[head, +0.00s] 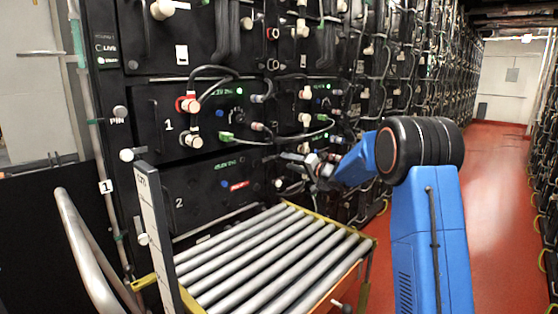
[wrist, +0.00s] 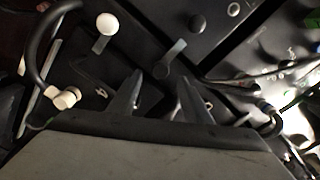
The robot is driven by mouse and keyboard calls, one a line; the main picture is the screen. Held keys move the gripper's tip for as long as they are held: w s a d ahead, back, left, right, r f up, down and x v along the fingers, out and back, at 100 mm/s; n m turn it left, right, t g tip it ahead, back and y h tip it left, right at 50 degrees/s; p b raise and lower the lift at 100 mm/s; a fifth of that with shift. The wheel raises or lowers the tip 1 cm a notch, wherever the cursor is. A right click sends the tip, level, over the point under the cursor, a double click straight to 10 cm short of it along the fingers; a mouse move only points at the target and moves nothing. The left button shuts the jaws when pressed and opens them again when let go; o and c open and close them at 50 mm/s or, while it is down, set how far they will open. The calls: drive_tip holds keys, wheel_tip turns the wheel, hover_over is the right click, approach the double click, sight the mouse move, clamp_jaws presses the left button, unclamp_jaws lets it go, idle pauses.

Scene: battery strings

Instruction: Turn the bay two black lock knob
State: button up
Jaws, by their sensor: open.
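The bay two module (head: 205,190) is the black box marked 2, below bay one in the head view. My gripper (head: 288,158) is at the right end of its front, with the fingers pointing left at the rack. In the wrist view, my gripper (wrist: 160,80) is open, its two dark fingers apart. A dark knob with a flat grey stem (wrist: 172,55), which looks like the black lock knob, shows just beyond and between the fingertips. I cannot tell whether the fingers touch it. In the head view I cannot make the knob out beside my gripper.
A white knob (wrist: 106,24), a dark round knob (wrist: 196,22) and a white cable plug (wrist: 66,97) are near the fingers. Bay one (head: 160,120) with its cables is above. A roller table (head: 270,255) stands in front below. The red aisle floor (head: 500,200) at right is clear.

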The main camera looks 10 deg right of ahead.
sight(280, 159)
drive_tip(key=x, duration=0.6)
drive_tip(key=shift+w+a, duration=0.25)
drive_tip(key=c, duration=1)
